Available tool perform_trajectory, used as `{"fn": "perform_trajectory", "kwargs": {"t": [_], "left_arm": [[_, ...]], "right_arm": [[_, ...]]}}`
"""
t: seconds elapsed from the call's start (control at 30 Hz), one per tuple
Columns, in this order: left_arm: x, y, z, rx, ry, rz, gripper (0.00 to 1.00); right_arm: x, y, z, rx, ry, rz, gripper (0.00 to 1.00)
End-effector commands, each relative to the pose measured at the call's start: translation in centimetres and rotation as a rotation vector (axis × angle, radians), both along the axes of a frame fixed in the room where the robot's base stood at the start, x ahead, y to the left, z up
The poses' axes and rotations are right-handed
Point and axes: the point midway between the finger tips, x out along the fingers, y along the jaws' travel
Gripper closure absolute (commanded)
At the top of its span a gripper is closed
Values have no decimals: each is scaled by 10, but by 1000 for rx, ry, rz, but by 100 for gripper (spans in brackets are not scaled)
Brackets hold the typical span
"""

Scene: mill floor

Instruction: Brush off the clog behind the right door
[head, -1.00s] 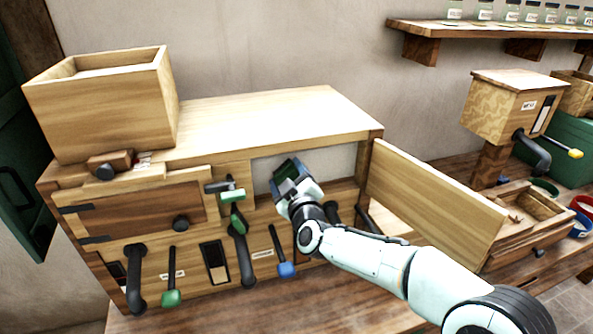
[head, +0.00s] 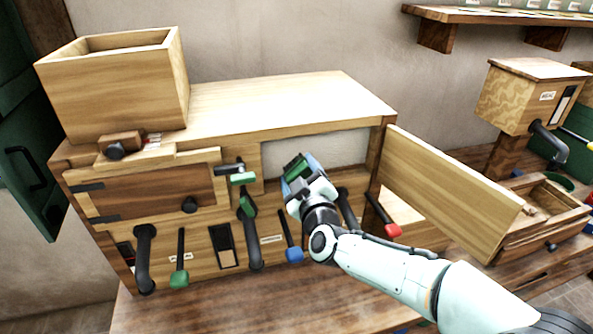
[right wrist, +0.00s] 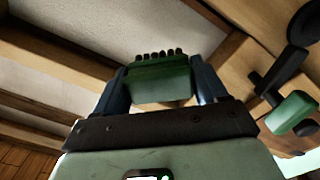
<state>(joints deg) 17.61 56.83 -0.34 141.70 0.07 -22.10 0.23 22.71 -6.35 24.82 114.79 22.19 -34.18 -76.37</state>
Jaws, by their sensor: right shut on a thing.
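The right door (head: 445,190) of the wooden mill cabinet (head: 280,100) stands swung open to the right. Behind it is an open compartment with a pale back wall (head: 330,147). My right gripper (head: 298,170) is at this opening, shut on a green brush (head: 296,163). In the right wrist view the brush (right wrist: 160,80) sits between the two fingers, its dark bristles pointing away from the gripper. I cannot make out the clog; my gripper and arm cover part of the compartment. My left gripper is not in view.
The left door (head: 150,193) is closed. Levers with green (head: 179,279), blue (head: 294,254) and red (head: 393,230) ends stick out along the cabinet front. An open wooden hopper (head: 115,90) stands on top at left. A smaller mill box (head: 520,100) stands at right.

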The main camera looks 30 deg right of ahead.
Motion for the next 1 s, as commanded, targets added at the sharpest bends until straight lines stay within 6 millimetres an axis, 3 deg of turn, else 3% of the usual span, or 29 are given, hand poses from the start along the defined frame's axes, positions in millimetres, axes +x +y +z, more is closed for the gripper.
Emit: {"fn": "perform_trajectory", "kwargs": {"t": [0.17, 0.53, 0.8, 1.0], "left_arm": [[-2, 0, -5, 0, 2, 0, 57], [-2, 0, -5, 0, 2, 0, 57], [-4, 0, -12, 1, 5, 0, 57], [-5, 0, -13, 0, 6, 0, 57]], "right_arm": [[-12, 3, 0, 0, -1, -1, 72], [-15, 3, 1, 0, -1, -1, 72], [-38, 8, 0, -1, -2, -1, 72], [-43, 10, 0, 0, -1, -1, 72]]}}
